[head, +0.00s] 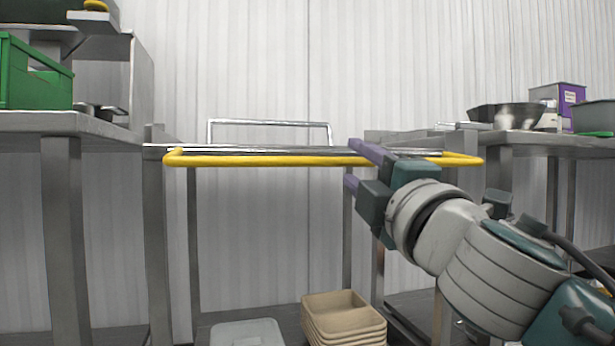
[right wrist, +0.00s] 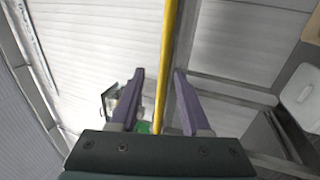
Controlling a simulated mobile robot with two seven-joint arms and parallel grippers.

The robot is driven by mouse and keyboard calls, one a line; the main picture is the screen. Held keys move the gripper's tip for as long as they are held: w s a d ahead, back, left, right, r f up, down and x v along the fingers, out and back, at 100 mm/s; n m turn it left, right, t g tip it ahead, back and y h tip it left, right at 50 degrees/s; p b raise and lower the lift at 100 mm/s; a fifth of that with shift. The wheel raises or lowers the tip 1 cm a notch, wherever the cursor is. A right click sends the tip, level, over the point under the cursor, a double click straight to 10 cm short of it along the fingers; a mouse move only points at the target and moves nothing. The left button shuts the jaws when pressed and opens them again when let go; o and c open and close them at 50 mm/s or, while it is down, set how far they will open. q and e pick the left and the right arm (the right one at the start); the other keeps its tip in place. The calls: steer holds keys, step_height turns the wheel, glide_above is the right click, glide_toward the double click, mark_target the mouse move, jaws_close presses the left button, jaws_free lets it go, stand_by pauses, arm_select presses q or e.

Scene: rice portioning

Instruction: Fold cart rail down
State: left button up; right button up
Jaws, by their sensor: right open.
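The yellow cart rail (head: 270,160) stretches level across the middle of the head view, at the near edge of a steel frame. My right gripper (head: 352,163) is at the rail, right of its middle. Its purple fingers are open, one above the bar and one below. In the right wrist view the yellow rail (right wrist: 168,50) runs between the parted fingers of the right gripper (right wrist: 159,73), with gaps showing beside it. My left gripper is not in view.
A stack of tan trays (head: 345,312) and a grey lidded box (head: 247,333) stand below the rail. Steel tables flank it, with a green crate (head: 35,78) at left and a metal bowl (head: 505,115) at right. A silver hoop (head: 270,123) rises behind.

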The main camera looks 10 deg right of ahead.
steer(key=v, duration=0.9)
steer(key=s+d+r+m+g+h+p, duration=0.2)
steer(key=s+d+r+m+g+p, duration=0.3)
steer(key=p, duration=0.9)
steer(key=s+d+r+m+g+h+p, duration=0.1)
steer(key=r+m+g+h+p, duration=0.2)
steer(key=r+m+p, duration=0.7)
steer(key=s+a+r+g+y+p, duration=0.1)
steer(key=s+a+r+g+p, duration=0.15)
steer(key=s+r+p, duration=0.6)
steer(key=s+a+r+m+g+y+p, duration=0.15)
steer(key=s+g+p, duration=0.25)
steer(key=p, duration=0.9)
steer(key=s+a+r+g+y+p, duration=0.15)
steer(key=s+r+g+p, duration=0.35)
steer(key=p, duration=0.6)
step_height(320, 180, up, 32)
steer(key=s+t+p, duration=0.1)
steer(key=p, duration=3.2)
steer(key=shift+d+r, duration=0.2)
steer(key=shift+d, duration=0.1)
